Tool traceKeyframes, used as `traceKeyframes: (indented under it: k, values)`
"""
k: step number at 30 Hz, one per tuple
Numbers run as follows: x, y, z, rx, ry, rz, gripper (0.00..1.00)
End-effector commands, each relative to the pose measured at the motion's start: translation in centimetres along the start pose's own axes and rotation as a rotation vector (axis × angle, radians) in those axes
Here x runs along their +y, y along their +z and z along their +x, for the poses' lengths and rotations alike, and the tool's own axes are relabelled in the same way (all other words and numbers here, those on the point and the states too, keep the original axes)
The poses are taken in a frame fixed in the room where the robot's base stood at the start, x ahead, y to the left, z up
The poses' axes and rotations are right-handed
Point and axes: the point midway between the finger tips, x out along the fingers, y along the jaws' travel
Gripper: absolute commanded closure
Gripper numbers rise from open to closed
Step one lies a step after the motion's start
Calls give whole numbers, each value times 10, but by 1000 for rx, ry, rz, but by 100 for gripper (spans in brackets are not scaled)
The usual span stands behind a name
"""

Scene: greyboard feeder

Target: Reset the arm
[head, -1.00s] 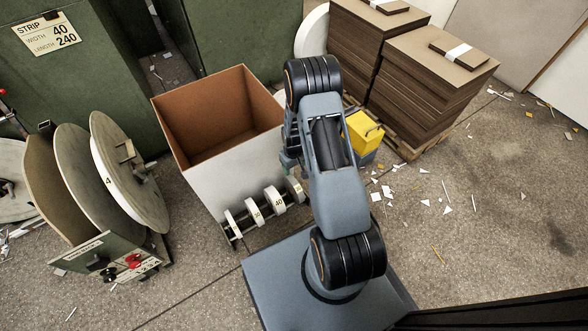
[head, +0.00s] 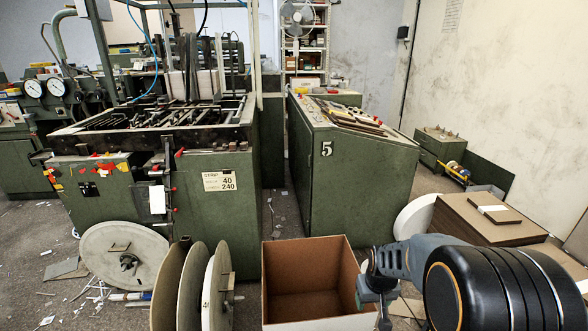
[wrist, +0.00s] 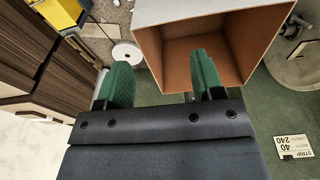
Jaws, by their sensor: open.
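My gripper (wrist: 160,85) shows in the wrist view with its two green fingers spread apart and nothing between them. In that view an open cardboard box (wrist: 270,18) lies beyond the fingers, mostly to the right. In the head view the arm reaches in from the lower right, and its wrist end is beside the right edge of the same box (head: 353,278). The fingers cannot be made out clearly in the head view.
A green machine (head: 215,190) labelled strip 40 240 stands behind several reels (head: 170,290). A green cabinet marked 5 (head: 345,190) stands behind the box. Stacked greyboard (head: 470,222) is at the right. A white roll (wrist: 126,54) shows in the wrist view.

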Motion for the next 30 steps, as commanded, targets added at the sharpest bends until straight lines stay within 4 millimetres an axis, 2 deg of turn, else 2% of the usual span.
traceKeyframes:
  k: [1,3,6,9,12,15,19,26,30]
  values:
    - [-6,0,-66,28,2,2,38]
    - [-14,9,-120,52,2,11,38]
    - [-25,25,-188,84,0,22,38]
    - [-33,42,-241,112,-4,33,38]
    - [-40,58,-281,136,-8,42,38]
    - [-44,70,-307,153,-11,50,38]
    - [-46,81,-326,165,-15,54,38]
    - [-48,87,-331,172,-17,58,38]
    - [-48,87,-331,172,-17,58,50]
